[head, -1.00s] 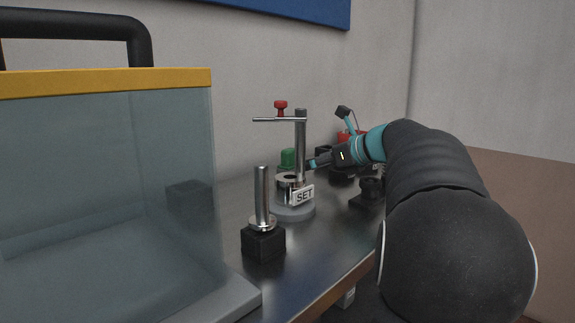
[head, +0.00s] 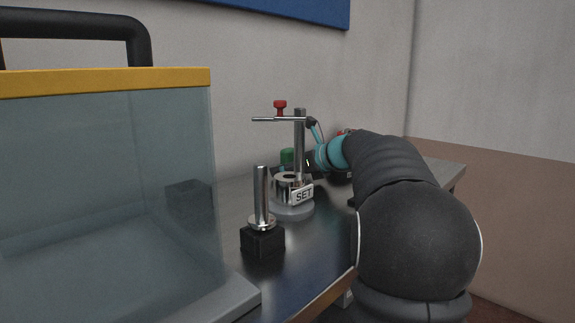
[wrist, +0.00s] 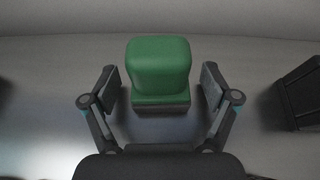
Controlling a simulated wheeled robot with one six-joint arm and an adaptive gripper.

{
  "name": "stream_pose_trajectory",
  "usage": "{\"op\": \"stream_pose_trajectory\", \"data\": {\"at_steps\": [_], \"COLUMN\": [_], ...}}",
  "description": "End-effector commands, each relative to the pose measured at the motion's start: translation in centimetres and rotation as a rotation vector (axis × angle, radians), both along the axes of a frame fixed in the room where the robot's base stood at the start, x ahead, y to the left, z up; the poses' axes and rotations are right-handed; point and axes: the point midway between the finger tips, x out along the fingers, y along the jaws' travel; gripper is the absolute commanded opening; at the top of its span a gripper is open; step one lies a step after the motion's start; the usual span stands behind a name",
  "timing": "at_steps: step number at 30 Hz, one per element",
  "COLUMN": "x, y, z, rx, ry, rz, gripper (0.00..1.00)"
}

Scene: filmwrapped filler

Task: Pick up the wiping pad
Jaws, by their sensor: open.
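The wiping pad is a green rounded block on a dark grey base. In the wrist view the pad (wrist: 158,70) stands upright between the two spread fingers of my gripper (wrist: 160,92). A gap shows on each side, so neither finger appears to touch it. In the head view the green top of the pad (head: 287,157) shows behind the metal post stand, and its lower part is hidden. My gripper's fingers are largely hidden there behind the stand and my arm.
The metal post stand (head: 299,146) with a red knob and a SET tag is in front of the pad. A steel peg on a black block (head: 263,240) stands nearer. A clear guard with a yellow edge (head: 110,82) fills the left. A dark block (wrist: 301,95) lies right of my gripper.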

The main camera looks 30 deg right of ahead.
Motion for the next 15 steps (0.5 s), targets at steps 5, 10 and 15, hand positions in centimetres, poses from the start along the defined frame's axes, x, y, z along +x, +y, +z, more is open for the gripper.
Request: {"op": "stream_pose_trajectory", "data": {"at_steps": [5, 10, 15], "x": [-0.04, -0.04, -0.05], "y": [-0.03, -0.03, -0.04], "z": [0.01, 0.0, 0.01], "rx": [0.0, 0.0, 0.0], "ry": [0.0, 0.0, 0.0], "rz": [0.0, 0.0, 0.0], "gripper": [0.66, 0.24, 0.22]}}
